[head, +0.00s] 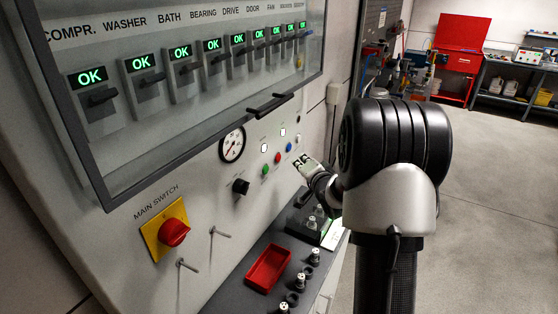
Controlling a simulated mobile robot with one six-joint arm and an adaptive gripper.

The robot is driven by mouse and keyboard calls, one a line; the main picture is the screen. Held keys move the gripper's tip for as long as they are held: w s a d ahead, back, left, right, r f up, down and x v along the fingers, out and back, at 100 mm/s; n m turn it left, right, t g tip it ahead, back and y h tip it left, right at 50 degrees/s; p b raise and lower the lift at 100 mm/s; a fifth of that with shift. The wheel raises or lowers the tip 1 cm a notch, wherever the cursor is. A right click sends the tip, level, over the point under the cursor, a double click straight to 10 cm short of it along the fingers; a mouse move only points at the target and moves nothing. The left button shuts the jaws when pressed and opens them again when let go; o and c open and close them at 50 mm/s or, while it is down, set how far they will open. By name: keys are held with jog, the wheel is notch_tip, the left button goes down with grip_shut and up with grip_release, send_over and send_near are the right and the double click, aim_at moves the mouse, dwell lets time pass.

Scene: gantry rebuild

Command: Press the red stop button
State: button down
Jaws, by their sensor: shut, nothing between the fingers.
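A small red button (277,157) sits on the sloping grey control panel (215,180), between a green button (265,170) and a blue button (289,147). My gripper (301,161) is just right of the red button in the head view, with its fingers pointing toward the panel. It is shut and empty. A gap shows between the fingertips and the red button in the picture; their exact distance from the panel is hard to tell. My arm comes in from the right and hides part of the panel's right side.
A red main switch (174,233) on a yellow plate and a black knob (240,187) stick out at left. A gauge (232,145) and a black handle (270,104) are above. Below is a ledge with a red tray (269,267) and several small fittings. Open floor lies right.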

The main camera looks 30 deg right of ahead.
jog(key=shift+w+a, duration=0.4)
jog(key=shift+w, duration=0.3)
jog(key=shift+w+a, duration=0.4)
jog(key=shift+w, duration=0.25)
jog(key=shift+b, duration=0.3)
jog(key=shift+w+a, duration=0.2)
jog(key=shift+w, duration=0.2)
jog(key=shift+w+a, duration=0.25)
jog(key=shift+w, duration=0.1)
dwell(1.0)
jog(key=shift+s+d, duration=0.45)
jog(key=shift+s, duration=0.25)
jog(key=shift+s+d, duration=0.4)
jog(key=shift+s, duration=0.35)
jog(key=shift+s+d, duration=0.45)
jog(key=shift+s, duration=0.25)
jog(key=shift+s+d, duration=0.4)
jog(key=shift+s, duration=0.35)
jog(key=shift+r, duration=0.1)
